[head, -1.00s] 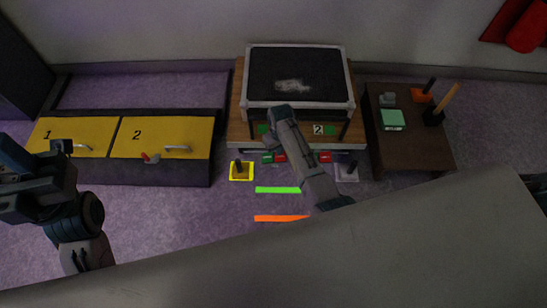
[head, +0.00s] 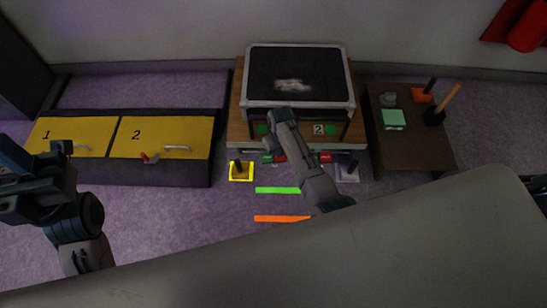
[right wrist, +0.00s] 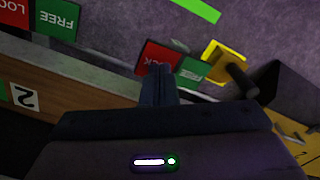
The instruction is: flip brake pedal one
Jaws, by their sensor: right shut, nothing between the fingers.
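Brake pedal one's red LOCK plate (right wrist: 158,57) and green FREE plate (right wrist: 192,72) sit at the cart's front edge in the right wrist view. A small grey piece (right wrist: 180,45) beside them may be the pedal; its tilt is unclear. In the head view, the green plate (head: 267,158) and red plate (head: 280,157) show left of my right arm. My right gripper (right wrist: 157,72) is shut and empty, its tip close to the LOCK plate; contact is unclear. It also shows over the cart in the head view (head: 279,112). My left gripper (head: 22,170) is far left, its jaws unclear.
The wooden cart (head: 236,126) carries a dark framed case (head: 295,75). A yellow block with a dark post (head: 241,172) and a pale one (head: 347,173) stand before it. Yellow cabinets (head: 160,130) are left, a brown table (head: 410,150) right. Green (head: 278,190) and orange (head: 280,218) strips mark the floor.

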